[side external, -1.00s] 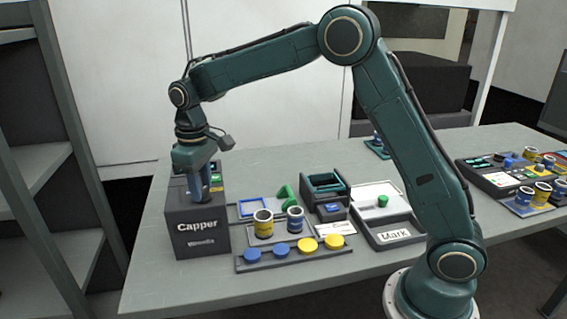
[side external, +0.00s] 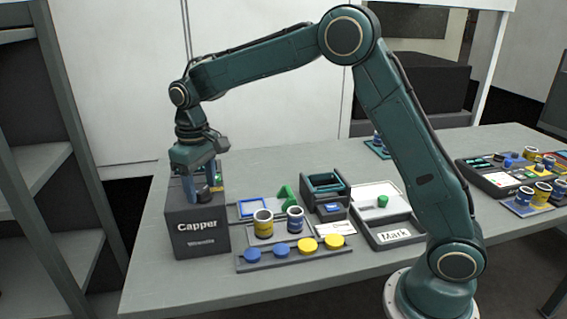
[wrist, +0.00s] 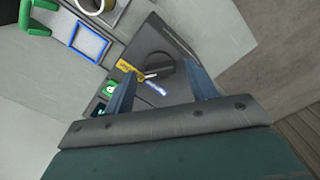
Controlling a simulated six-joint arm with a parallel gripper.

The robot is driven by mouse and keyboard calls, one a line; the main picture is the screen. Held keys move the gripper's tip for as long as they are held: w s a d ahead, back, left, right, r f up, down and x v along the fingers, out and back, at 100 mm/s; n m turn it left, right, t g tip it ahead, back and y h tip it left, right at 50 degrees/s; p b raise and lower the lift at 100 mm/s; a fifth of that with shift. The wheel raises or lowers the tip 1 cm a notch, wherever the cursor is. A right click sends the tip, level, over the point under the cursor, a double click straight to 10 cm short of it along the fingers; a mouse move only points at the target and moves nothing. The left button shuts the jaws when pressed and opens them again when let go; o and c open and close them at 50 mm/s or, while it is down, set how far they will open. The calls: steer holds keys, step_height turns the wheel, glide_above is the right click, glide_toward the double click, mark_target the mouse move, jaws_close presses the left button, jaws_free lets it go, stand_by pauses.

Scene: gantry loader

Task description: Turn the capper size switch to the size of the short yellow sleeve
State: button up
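The dark Capper box (side external: 196,236) stands at the table's left end. In the wrist view, its top holds a round dark size switch (wrist: 165,70) with a pale pointer mark on its left side. A yellow label (wrist: 127,67) and a blue label (wrist: 157,88) are beside the switch; I cannot tell exactly which one the pointer meets. My gripper (side external: 203,190) is over the box top, pointing down. In the wrist view, my gripper (wrist: 163,90) is open, fingers apart and empty, near the switch. A yellow sleeve (side external: 263,229) stands right of the box.
A blue sleeve (side external: 295,222) stands beside the yellow one. A rack (side external: 245,266) with blue and yellow caps lies in front. A green button (wrist: 110,92) is on the box top. A Mark tray (side external: 393,234) is further right. More sleeves stand at the far right.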

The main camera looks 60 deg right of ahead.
mark_target(205, 190)
step_height(205, 190, up, 14)
stand_by(1.0)
steer(key=shift+f, duration=0.1)
steer(key=s+d+r+t, duration=0.1)
steer(key=s+d+r, duration=0.1)
steer(key=s, duration=0.6)
steer(key=s+d+r+t, duration=0.2)
steer(key=s, duration=0.6)
steer(key=s+d+f+m+t, duration=0.1)
steer(key=s+f, duration=0.3)
steer(key=s, duration=0.4)
steer(key=s+d+f+t, duration=0.1)
steer(key=s+f, duration=0.3)
steer(key=s, duration=0.4)
steer(key=shift+d+f+m+t, duration=0.25)
steer(key=shift+f+m+t, duration=0.05)
steer(key=shift+f+m, duration=0.1)
